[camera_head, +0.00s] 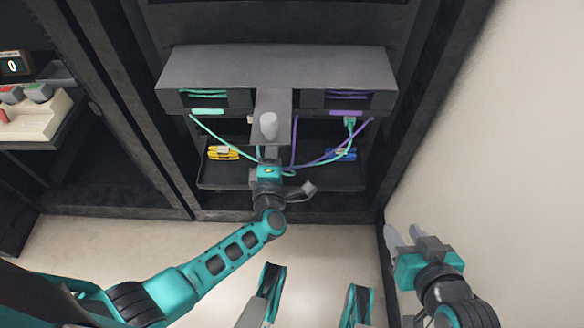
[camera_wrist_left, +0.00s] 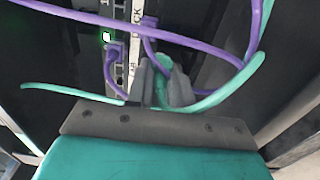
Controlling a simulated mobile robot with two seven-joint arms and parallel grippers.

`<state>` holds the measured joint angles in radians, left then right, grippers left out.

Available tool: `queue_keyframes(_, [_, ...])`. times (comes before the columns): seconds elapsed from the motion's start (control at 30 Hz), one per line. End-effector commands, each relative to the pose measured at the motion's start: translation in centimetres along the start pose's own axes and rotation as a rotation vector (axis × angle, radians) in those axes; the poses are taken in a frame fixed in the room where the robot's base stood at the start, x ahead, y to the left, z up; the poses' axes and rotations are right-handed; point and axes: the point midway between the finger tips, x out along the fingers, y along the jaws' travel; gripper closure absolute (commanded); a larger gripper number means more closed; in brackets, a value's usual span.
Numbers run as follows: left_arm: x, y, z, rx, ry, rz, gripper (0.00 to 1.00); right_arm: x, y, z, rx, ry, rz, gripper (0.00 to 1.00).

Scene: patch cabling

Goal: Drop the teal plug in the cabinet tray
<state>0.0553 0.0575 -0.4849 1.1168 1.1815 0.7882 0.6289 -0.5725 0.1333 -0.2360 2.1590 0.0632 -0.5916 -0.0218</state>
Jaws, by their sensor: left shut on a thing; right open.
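My left gripper (camera_head: 268,172) is inside the cabinet, above the middle of the dark cabinet tray (camera_head: 225,184). In the left wrist view its grey fingers (camera_wrist_left: 163,82) are shut on a rounded teal piece, the teal plug (camera_wrist_left: 164,66), which they partly cover. A teal cable (camera_wrist_left: 225,95) runs close by the fingers to both sides. In the head view the held plug is hidden by my gripper. Another teal connector (camera_head: 349,122) shows at upper right, at the end of a teal cable. My right gripper (camera_head: 404,236) is open and empty outside the cabinet, at right.
Purple cables (camera_head: 312,162) cross beside my left gripper; purple plugs (camera_wrist_left: 115,50) sit in a port strip. A yellow bundle (camera_head: 222,153) and a blue one (camera_head: 341,154) lie in the tray. A grey cover (camera_head: 275,68) overhangs. A bench with buttons (camera_head: 28,112) stands left.

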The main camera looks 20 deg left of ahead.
Motion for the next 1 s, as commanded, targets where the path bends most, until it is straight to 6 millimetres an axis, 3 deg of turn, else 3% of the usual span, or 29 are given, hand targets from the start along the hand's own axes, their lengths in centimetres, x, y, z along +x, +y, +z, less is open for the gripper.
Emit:
queue_keyframes(0.33, [0.03, -0.34, -0.02, 0.000, 0.000, 0.001, 1.00, 0.21, -0.27, -0.46, -0.001, 0.008, -0.008, 0.57])
queue_keyframes(0.37, [0.03, -0.34, -0.02, 0.000, 0.000, 0.001, 0.77, 0.21, -0.27, -0.46, -0.001, 0.008, -0.008, 0.57])
queue_keyframes(0.67, [0.03, -0.33, -0.02, 0.000, 0.000, 0.001, 0.49, 0.18, 0.00, -0.40, -0.003, 0.009, -0.003, 0.57])
queue_keyframes(1.0, [-0.02, -0.36, 0.03, 0.000, 0.000, 0.000, 0.49, 0.07, 0.04, 0.11, -0.002, -0.001, -0.001, 0.57])
